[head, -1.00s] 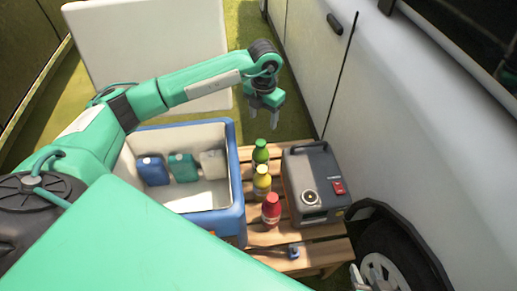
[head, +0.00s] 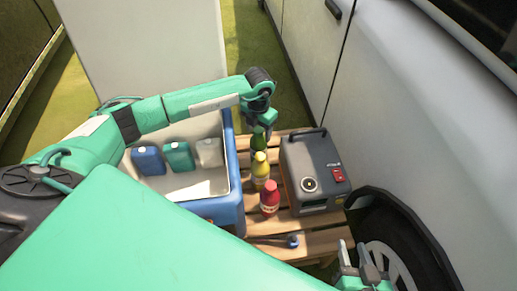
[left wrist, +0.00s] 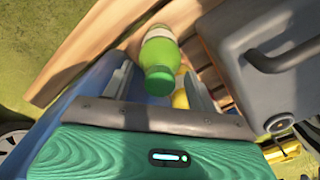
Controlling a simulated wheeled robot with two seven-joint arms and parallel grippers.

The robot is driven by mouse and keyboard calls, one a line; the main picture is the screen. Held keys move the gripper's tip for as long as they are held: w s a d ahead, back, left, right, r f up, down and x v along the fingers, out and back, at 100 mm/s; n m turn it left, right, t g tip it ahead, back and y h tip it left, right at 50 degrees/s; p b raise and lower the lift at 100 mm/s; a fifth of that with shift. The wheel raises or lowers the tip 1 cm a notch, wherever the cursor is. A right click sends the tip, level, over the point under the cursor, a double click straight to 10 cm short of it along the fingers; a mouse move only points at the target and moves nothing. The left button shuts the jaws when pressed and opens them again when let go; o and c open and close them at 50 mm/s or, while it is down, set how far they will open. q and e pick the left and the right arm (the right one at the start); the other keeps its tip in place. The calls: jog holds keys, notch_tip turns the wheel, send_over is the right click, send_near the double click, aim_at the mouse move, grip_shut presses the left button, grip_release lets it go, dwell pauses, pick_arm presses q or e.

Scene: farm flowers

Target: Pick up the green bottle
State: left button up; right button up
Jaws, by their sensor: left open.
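The green bottle (head: 259,143) stands on the wooden slatted table, at the far end of a row of bottles. My left gripper (head: 260,133) has come down over its top in the head view, hiding part of it. In the left wrist view the green bottle (left wrist: 160,58) has a green cap and a pale label, and sits between the two spread fingers of my left gripper (left wrist: 159,88). The fingers are open and do not visibly grip it. My right gripper (head: 360,252) is at the lower right of the head view, its fingers apart and empty.
A yellow bottle (head: 261,172) and a red bottle (head: 269,200) stand nearer on the table (head: 275,226). A grey box-shaped device (head: 312,172) is close on the right. A blue cooler (head: 229,205) holding several containers is on the left. A white vehicle (head: 400,120) stands beyond.

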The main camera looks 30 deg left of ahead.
pick_arm(q)
jog(key=shift+f, duration=0.2)
grip_shut()
jog(key=shift+r, duration=0.1)
